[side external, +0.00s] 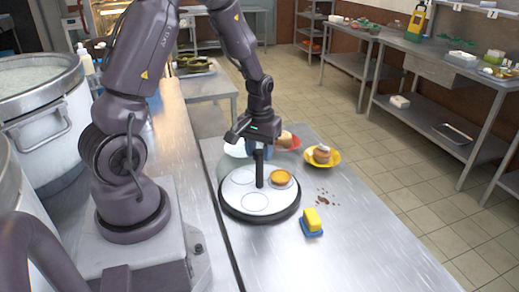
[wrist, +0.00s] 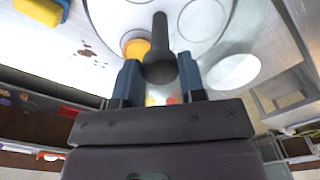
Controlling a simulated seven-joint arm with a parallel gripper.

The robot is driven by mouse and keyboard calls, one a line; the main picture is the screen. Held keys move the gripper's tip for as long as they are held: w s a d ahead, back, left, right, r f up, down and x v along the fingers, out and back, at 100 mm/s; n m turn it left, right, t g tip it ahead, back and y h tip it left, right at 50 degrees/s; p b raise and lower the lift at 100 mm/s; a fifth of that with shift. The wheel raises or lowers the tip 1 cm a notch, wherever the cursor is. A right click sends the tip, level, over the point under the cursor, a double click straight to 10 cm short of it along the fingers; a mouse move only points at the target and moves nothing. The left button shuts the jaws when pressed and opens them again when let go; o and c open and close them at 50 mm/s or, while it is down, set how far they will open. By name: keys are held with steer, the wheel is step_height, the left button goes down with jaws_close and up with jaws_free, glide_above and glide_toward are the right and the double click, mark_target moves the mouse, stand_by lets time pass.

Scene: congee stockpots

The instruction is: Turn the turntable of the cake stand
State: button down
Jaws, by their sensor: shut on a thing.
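The cake stand's turntable (side external: 238,184) is a round white disc with a dark rim and thin circle outlines, on the steel table. It also shows at the top of the wrist view (wrist: 112,14). A black upright post (side external: 259,172) rises from it. A golden tart (side external: 281,178) lies on the disc, right of the post; the post partly hides it in the wrist view (wrist: 134,46). My gripper (side external: 258,147) points down over the disc, shut on the post's upper end. In the wrist view the post's round top (wrist: 160,68) is between the two blue-grey fingers.
A yellow plate (side external: 334,160) and a red plate (side external: 296,146) with pastries stand behind the disc. A white plate (wrist: 235,71) is beside it. A yellow-and-blue sponge (side external: 312,222) and brown spots (side external: 326,198) lie right. The table's front right is clear. Large pots (side external: 40,120) stand left.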

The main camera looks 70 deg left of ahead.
steer(key=shift+n, duration=3.1)
steer(key=shift+r+n, duration=0.1)
steer(key=shift+n, duration=8.1)
steer(key=shift+w+n, duration=0.1)
steer(key=shift+n, duration=0.6)
steer(key=c, duration=0.7)
jaws_free()
